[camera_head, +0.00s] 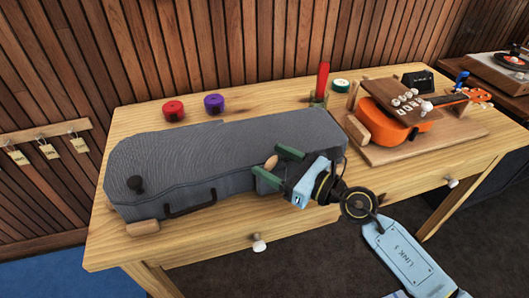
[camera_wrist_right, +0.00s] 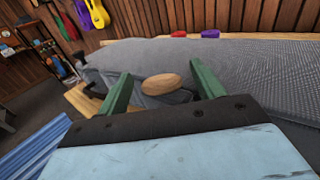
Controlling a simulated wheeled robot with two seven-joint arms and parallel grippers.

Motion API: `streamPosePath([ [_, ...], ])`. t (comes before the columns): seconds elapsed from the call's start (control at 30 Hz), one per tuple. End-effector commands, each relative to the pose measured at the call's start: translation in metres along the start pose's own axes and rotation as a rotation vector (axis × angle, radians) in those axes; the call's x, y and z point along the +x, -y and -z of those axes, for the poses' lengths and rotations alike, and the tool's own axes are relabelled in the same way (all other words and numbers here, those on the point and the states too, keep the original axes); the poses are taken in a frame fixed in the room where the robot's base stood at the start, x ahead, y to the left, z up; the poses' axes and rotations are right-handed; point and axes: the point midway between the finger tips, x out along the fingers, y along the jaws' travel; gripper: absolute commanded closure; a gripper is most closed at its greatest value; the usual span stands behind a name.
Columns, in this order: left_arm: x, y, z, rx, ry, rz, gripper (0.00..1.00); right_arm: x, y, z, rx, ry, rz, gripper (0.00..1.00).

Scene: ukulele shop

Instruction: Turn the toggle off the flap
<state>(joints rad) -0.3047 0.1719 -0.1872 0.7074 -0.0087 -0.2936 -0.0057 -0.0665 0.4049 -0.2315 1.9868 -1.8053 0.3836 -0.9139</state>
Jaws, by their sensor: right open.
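The toggle, a tan wooden oval (camera_head: 271,162), sits at the case's front near the right end. It also shows in the right wrist view (camera_wrist_right: 161,85), lying crosswise over a grey flap (camera_wrist_right: 170,99). My right gripper (camera_head: 268,160) is open, its green fingers on either side of the toggle with visible gaps. Part of the flap is hidden behind the fingers. My left gripper is out of view.
A red disc (camera_head: 173,110) and a purple disc (camera_head: 214,104) lie behind the case. A red-handled tool (camera_head: 322,82) stands in a cup. An orange ukulele (camera_head: 390,122) rests on a wooden stand to the right. The bench front has drawers with white knobs (camera_head: 259,243).

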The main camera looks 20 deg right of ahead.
Motion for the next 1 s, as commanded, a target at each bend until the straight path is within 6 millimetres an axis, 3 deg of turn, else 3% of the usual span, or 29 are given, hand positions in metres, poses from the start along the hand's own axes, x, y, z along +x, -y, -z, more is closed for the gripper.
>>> streamPosePath([
  [0.2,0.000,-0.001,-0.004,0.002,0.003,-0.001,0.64,0.025,0.000,0.000,0.001,0.001,0.001,0.33],
  [0.57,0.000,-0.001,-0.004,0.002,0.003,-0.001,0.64,0.030,0.000,0.001,0.001,0.000,0.000,0.33],
  [0.9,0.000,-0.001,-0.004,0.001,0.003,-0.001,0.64,0.030,0.000,0.000,0.001,0.000,0.000,0.76],
  [1.0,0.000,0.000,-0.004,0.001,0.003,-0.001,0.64,0.029,0.000,0.000,0.001,-0.001,0.000,0.77],
])
